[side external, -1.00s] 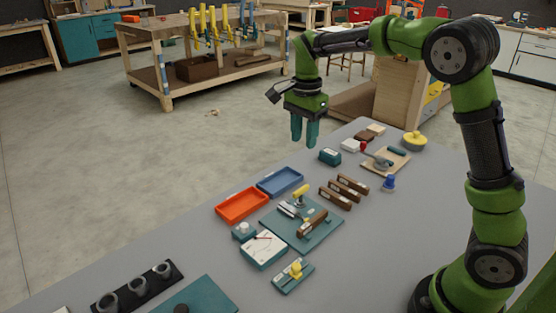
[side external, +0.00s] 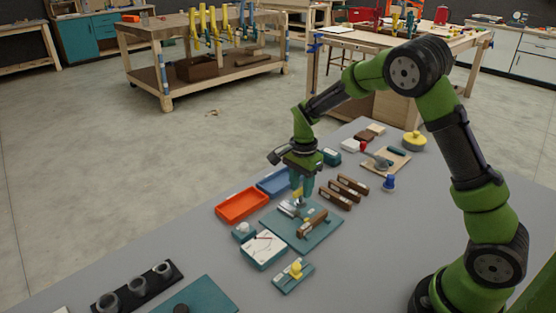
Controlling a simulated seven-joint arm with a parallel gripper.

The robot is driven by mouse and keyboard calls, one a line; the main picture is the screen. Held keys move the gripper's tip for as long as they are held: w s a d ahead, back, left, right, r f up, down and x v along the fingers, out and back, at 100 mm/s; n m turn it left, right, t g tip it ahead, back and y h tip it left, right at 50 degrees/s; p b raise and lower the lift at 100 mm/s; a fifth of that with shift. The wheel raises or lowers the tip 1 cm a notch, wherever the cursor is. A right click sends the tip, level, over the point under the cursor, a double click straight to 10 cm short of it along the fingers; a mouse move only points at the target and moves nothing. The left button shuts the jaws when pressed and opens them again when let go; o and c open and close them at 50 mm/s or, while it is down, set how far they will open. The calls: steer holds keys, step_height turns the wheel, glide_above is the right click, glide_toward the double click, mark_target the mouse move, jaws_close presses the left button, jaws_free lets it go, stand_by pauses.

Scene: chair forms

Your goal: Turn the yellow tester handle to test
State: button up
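My gripper (side external: 302,183) points down over the teal fixture plate (side external: 322,237) near the table's middle. Its fingers are at a yellow handle (side external: 298,187) on the fixture's metal clamp and partly hide it. I cannot tell whether they touch or grip it. A brown wooden piece (side external: 312,224) lies on the same plate. A second yellow handle or knob (side external: 296,268) stands on a small teal base (side external: 289,281) nearer the front, apart from my gripper. A white-faced meter box (side external: 264,249) with a red mark sits left of that base.
An orange tray (side external: 241,205) and a blue tray (side external: 272,183) lie left of my gripper. Several brown wooden pieces (side external: 343,191) lie right of it. A blue knob-like piece (side external: 388,183) and a toggle clamp board (side external: 380,163) are farther right. The front right tabletop is clear.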

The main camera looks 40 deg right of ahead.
jaws_close()
steer(key=shift+n, duration=0.4)
steer(key=n, duration=1.3)
steer(key=shift+r+n, duration=0.1)
steer(key=shift+n, duration=1.9)
